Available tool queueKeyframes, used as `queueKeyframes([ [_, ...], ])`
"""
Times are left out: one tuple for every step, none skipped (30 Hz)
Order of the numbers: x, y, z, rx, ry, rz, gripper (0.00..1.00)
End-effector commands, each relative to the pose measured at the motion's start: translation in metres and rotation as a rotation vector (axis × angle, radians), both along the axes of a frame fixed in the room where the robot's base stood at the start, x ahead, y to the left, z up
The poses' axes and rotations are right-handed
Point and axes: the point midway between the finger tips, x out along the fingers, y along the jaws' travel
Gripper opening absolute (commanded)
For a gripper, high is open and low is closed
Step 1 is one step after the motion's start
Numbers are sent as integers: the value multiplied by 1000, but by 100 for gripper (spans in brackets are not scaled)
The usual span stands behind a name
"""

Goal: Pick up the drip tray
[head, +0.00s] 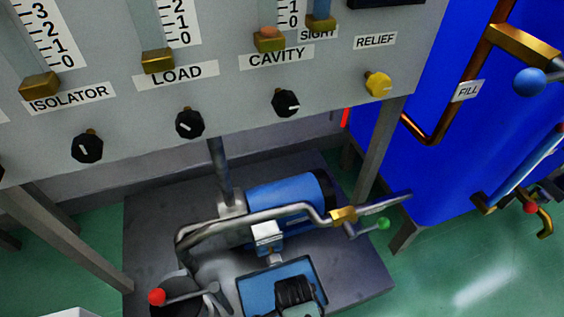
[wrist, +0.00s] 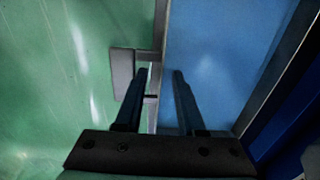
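In the wrist view, a light blue flat panel with a thin grey edge (wrist: 215,65) fills the middle right; it looks like the drip tray, though only part of it shows. A grey plate on short bars (wrist: 122,75) sticks out from its left edge, like a handle. My gripper (wrist: 160,72) is open, its two dark fingers apart. The panel's left edge runs between the fingers. The left finger covers part of the bars and the right finger lies over the blue face. I cannot tell whether either finger touches. I cannot make out the tray for sure in the head view.
In the head view, a grey panel (head: 225,110) with gauges and knobs stands on legs above a dark plinth (head: 150,225). The plinth carries a blue motor (head: 285,196) and a bent pipe (head: 205,232). A large blue tank (head: 440,150) stands at right. Green floor (head: 490,280) is open at lower right.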

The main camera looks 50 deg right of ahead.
Motion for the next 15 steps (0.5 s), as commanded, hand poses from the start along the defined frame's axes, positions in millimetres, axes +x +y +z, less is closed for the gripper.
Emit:
queueKeyframes([
  [0, 0, -7, -1, -1, 0, 39],
  [0, 0, -7, -1, -1, 0, 39],
  [1, 0, -7, -1, -1, 0, 39],
  [1, 0, -7, -1, -2, 0, 39],
  [1, 0, -6, -1, -2, 0, 39],
  [1, 0, -6, -1, -2, -1, 39],
  [1, 0, -5, -1, -2, -1, 39],
  [1, 0, -5, -1, -2, -1, 39],
  [1, 0, -5, -1, -2, -1, 37],
  [1, 0, -5, -1, -2, -1, 32],
  [1, 0, -5, -1, -2, -1, 26],
  [1, 0, -5, -1, -2, -1, 19],
  [1, 0, -5, -1, -2, -1, 14],
  [1, 0, -5, -1, -2, -1, 8],
  [1, 0, -5, -1, -2, -1, 1],
])
